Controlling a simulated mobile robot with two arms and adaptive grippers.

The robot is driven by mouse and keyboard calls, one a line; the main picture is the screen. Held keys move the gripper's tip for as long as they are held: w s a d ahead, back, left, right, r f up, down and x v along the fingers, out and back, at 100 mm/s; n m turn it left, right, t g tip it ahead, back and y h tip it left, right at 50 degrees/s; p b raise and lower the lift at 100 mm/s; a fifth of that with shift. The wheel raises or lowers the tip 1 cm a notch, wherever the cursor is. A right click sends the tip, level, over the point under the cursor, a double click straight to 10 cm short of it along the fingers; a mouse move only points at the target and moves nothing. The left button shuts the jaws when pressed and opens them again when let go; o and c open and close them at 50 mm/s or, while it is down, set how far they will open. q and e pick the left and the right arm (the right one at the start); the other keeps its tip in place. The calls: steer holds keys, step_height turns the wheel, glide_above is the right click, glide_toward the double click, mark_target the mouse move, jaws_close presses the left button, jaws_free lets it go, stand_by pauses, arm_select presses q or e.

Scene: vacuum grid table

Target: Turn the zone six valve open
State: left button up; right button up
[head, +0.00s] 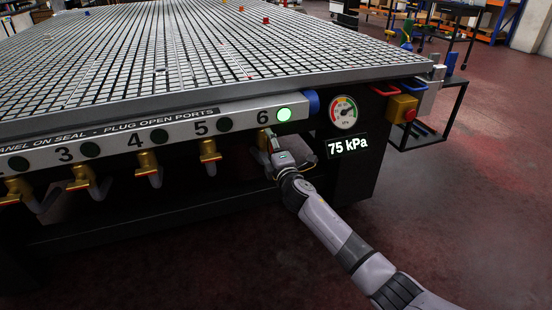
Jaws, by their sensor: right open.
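The zone six valve (263,138) is under the number 6 on the table's front rail, with a lit green lamp beside the number (284,114). My right gripper (272,142) is at this valve, open, with its fingers close to the brass body. The gripper hides most of the valve, so the handle's angle and any contact cannot be told. The gauge (344,112) and the display (348,146), reading 75 kPa, are to the right. My left gripper is not in view.
Other brass valves, such as the one under 5 (209,153), line the rail to the left, with dark lamps.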

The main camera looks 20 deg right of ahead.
steer(key=s, duration=1.1)
steer(key=shift+s+d, duration=0.15)
